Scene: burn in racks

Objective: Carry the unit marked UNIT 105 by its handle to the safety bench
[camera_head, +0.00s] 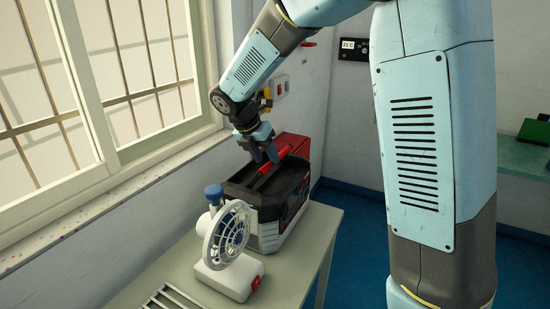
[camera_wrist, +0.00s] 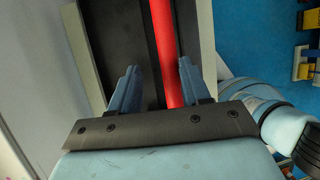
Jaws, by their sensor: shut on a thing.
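A dark toolbox-like unit (camera_head: 257,188) with a pale lower body and a red bar handle (camera_head: 272,168) stands upright on the light table. Any UNIT 105 marking is not legible from here. My gripper (camera_head: 264,156) reaches down from above and is shut on the red handle. In the wrist view, the red handle (camera_wrist: 163,45) runs between the two blue fingers of my gripper (camera_wrist: 159,68), nearer the right finger. The dark top of the unit (camera_wrist: 118,40) lies beneath them. I cannot make out the safety bench for certain.
A white fan (camera_head: 228,237) stands close in front of the unit on the table (camera_head: 290,270). A metal grille (camera_head: 172,297) lies at the front. A red box (camera_head: 295,146) is behind the unit. A window wall borders the left. A green surface (camera_head: 522,157) is at far right, across blue floor.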

